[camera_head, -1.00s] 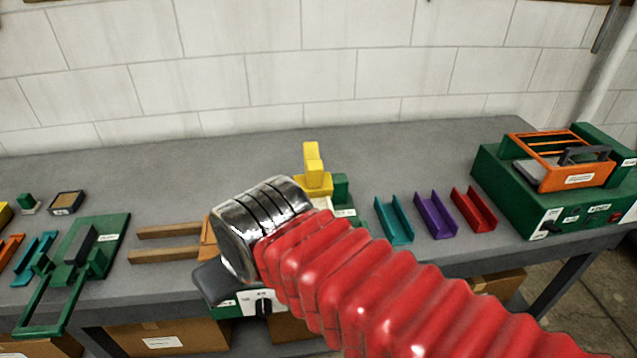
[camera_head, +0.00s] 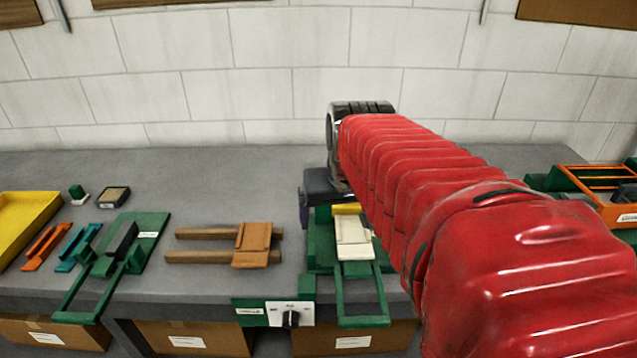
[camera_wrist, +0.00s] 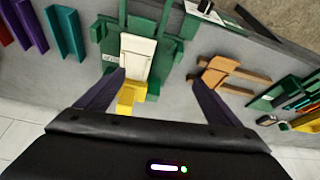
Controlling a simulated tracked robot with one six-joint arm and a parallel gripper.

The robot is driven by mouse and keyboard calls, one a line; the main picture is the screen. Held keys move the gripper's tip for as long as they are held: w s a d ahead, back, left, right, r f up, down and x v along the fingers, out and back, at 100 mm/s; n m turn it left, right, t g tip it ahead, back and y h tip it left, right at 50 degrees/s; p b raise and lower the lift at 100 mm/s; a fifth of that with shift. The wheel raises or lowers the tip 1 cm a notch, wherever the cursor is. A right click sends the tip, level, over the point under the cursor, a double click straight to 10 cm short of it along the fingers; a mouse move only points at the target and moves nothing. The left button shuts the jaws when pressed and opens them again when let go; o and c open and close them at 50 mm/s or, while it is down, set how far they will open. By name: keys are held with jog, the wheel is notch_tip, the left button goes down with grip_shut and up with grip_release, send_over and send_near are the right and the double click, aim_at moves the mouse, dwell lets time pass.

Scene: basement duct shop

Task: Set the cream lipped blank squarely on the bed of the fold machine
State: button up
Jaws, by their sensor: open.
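The cream lipped blank (camera_head: 353,238) lies on the green fold machine (camera_head: 320,258), in front of its yellow part (camera_head: 345,209). Its sides look about parallel to the machine's U-shaped green handle, which reaches toward me. The blank also shows in the wrist view (camera_wrist: 137,55), with the yellow block (camera_wrist: 130,95) at its end. My gripper (camera_wrist: 160,82) is open and empty, its dark fingers spread apart on either side of the yellow block, above the bench and clear of the blank. In the head view my red arm covers the machine's right side.
An orange-brown piece (camera_head: 252,245) sits on two wooden rails left of the machine. Farther left are another green clamp-like tool (camera_head: 140,240), teal and orange channels and a yellow tray (camera_head: 25,220). An orange-framed green machine (camera_head: 600,190) stands right. The bench behind the rails is clear.

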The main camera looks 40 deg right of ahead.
jog(key=m, duration=0.1)
send_over(354, 243)
jog(key=s+a, duration=0.2)
jog(key=s, duration=0.1)
jog(key=shift+s+a+g, duration=0.15)
jog(key=shift+s+g, duration=0.05)
jog(key=shift+g, duration=0.1)
jog(key=x, duration=1.3)
jog(key=shift+w+d+f, duration=0.15)
jog(key=shift+d+f, duration=0.1)
jog(key=shift+f, duration=0.05)
jog(key=shift+c, duration=0.2)
jog(key=c, duration=1.1)
jog(key=shift+c, duration=0.2)
jog(key=shift+s+a, duration=0.35)
jog(key=shift+s, duration=0.2)
jog(key=shift+s+a, duration=0.35)
jog(key=shift+s, duration=0.2)
